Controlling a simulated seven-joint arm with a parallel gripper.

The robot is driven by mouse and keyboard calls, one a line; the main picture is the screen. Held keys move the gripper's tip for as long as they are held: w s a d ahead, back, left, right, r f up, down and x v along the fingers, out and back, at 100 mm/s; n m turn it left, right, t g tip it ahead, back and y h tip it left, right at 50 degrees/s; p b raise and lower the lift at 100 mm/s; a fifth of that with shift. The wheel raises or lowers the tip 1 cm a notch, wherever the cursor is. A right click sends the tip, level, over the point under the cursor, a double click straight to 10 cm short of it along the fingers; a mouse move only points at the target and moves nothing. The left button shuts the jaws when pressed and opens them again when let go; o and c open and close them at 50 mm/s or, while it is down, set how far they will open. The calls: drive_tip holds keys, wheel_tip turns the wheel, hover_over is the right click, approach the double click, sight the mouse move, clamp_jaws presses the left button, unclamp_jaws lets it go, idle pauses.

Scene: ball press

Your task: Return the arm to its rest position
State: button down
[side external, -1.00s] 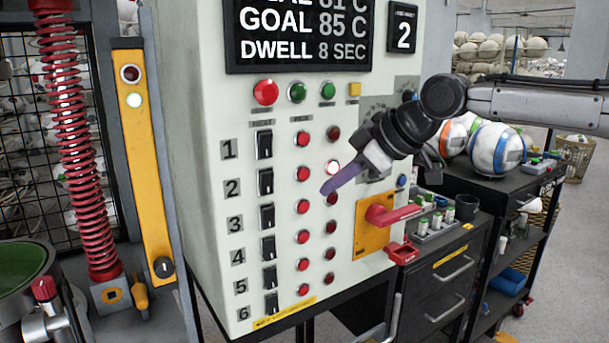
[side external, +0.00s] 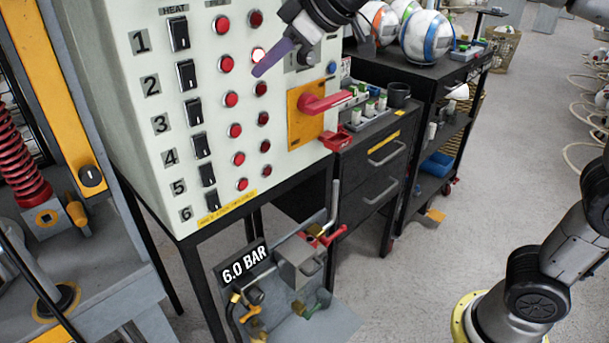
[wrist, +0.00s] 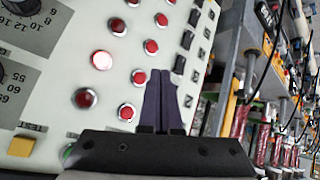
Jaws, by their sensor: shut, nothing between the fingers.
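My gripper (side external: 272,57) is at the top of the side external view, in front of the white control panel (side external: 140,85). Its dark purple fingers point down and left toward the columns of red buttons. In the wrist view the two fingers (wrist: 160,80) lie together with nothing between them, and the panel with red buttons (wrist: 102,61) fills the left and middle. I cannot tell whether the fingertips touch the panel. One button (side external: 258,55) near the fingers is lit. Most of my forearm is out of the side external view.
A red lever (side external: 322,102) on a yellow plate sticks out below and right of my gripper. A black drawer cabinet (side external: 375,150) and a cart with balls (side external: 425,36) stand to the right. A 6.0 BAR valve unit (side external: 300,262) is below.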

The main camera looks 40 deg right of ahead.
drive_tip(key=s+d+m+h, duration=0.1)
drive_tip(key=s+d+m, duration=0.1)
drive_tip(key=s+d, duration=0.85)
drive_tip(key=s+d+f+m+g+h, duration=0.1)
drive_tip(key=s+f+m, duration=0.4)
drive_tip(key=s+f, duration=1.3)
drive_tip(key=d+g, duration=0.1)
drive_tip(key=g, duration=0.1)
drive_tip(key=shift+s+g+h, duration=0.3)
drive_tip(key=shift+s+h, duration=0.05)
drive_tip(key=shift+h, duration=0.05)
drive_tip(key=shift+d+r, duration=0.1)
